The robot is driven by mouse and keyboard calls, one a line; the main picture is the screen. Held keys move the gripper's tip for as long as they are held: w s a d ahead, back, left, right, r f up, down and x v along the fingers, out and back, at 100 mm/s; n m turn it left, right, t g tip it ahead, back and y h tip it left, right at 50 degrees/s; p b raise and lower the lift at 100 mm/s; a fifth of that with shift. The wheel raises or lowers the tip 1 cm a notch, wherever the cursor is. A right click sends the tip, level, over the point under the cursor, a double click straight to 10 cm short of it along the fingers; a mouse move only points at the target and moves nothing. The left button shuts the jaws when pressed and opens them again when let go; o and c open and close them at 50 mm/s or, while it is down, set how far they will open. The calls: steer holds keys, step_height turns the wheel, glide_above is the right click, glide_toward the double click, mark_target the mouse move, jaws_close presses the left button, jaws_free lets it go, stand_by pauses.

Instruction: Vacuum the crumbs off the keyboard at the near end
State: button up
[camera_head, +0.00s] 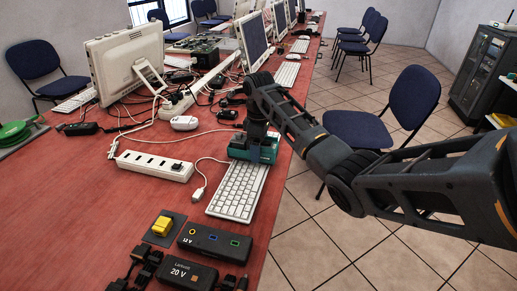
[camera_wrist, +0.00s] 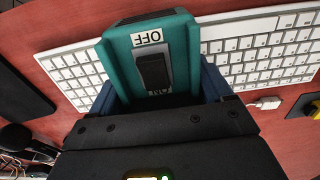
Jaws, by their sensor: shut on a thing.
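The near-end keyboard (camera_head: 237,192) is white and lies along the right edge of the red table. It also shows in the wrist view (camera_wrist: 265,52), running behind the tool on both sides. A teal handheld tool, apparently the vacuum (camera_head: 240,146), is over the keyboard's far end. In the wrist view the tool (camera_wrist: 122,50) has a black rocker switch (camera_wrist: 153,72) with an "OFF" label above it. My gripper (camera_wrist: 162,92) is shut on the tool, its blue fingers on either side. I cannot tell whether the tool touches the keys. Crumbs cannot be made out.
A white power strip (camera_head: 155,166) and a white cable plug (camera_head: 198,194) lie left of the keyboard. Black adapters (camera_head: 214,242) and a yellow button (camera_head: 162,226) are nearby. Monitors and tangled cables fill the far table. A blue chair (camera_head: 412,98) stands right. Left foreground table is clear.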

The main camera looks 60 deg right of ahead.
steer(key=shift+w+d+b, duration=0.2)
steer(key=shift+d+b, duration=0.05)
steer(key=shift+d, duration=0.25)
steer(key=shift+w+d+b, duration=0.2)
steer(key=shift+d, duration=0.3)
steer(key=shift+d, duration=0.15)
steer(key=shift+w+d+b, duration=0.25)
steer(key=shift+d+b, duration=0.2)
steer(key=shift+d, duration=0.15)
steer(key=shift+w+d+b, duration=0.2)
steer(key=shift+d+b, duration=0.25)
steer(key=shift+d, duration=0.1)
steer(key=shift+r, duration=0.15)
step_height(320, 180, up, 7)
steer(key=p, duration=0.7)
stand_by(0.5)
